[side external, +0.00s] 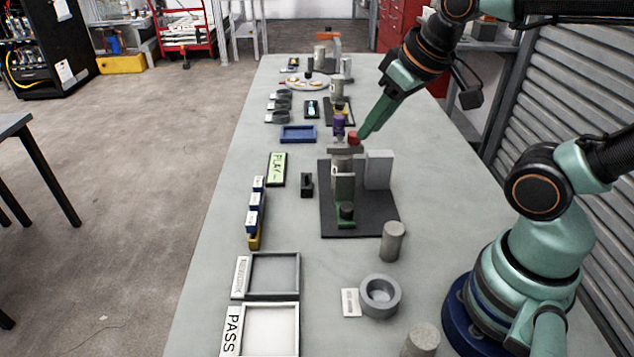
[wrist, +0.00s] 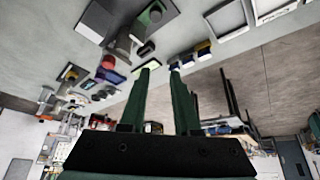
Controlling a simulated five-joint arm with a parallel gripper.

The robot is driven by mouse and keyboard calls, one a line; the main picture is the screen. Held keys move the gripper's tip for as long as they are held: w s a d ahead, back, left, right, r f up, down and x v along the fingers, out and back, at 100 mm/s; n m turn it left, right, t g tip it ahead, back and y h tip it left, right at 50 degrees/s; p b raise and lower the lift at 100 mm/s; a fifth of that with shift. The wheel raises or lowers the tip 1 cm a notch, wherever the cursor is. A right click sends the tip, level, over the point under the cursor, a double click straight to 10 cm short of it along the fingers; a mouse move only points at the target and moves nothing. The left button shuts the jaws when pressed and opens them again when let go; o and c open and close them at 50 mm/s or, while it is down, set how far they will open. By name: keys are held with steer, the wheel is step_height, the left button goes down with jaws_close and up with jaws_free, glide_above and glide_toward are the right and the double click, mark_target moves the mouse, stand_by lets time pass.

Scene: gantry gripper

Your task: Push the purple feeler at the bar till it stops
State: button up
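The purple feeler (side external: 339,127) stands upright in the side view, just behind a grey bar (side external: 345,150) on top of a fixture post. I cannot tell from this angle whether feeler and bar touch. A small red piece (side external: 354,138) is beside it; it also shows in the wrist view (wrist: 108,62), left of my fingers. My gripper (side external: 360,135) reaches down from the upper right, its tips close to the red piece. In the wrist view my gripper (wrist: 160,67) has two green fingers apart with nothing between them. I cannot make out the feeler clearly there.
The fixture stands on a dark plate (side external: 360,222) with a grey block (side external: 379,169). A blue tray (side external: 297,134), a PLAY sign (side external: 277,169) and blue-white blocks (side external: 253,213) lie to the left. A grey cylinder (side external: 392,240), ring (side external: 380,294) and PASS tray (side external: 270,329) are nearer the camera.

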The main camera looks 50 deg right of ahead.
steer(key=o, duration=0.4)
steer(key=shift+w+d+r, duration=0.15)
steer(key=shift+w+r, duration=0.15)
steer(key=shift+w, duration=0.05)
steer(key=w+d+r+m+g, duration=0.1)
steer(key=w+d+r+m, duration=0.1)
steer(key=w+r, duration=0.25)
steer(key=m+g, duration=0.5)
glide_above(339, 116)
step_height(339, 116, down, 6)
step_height(339, 116, down, 11)
steer(key=shift+s+f, duration=0.1)
steer(key=shift+f, duration=0.05)
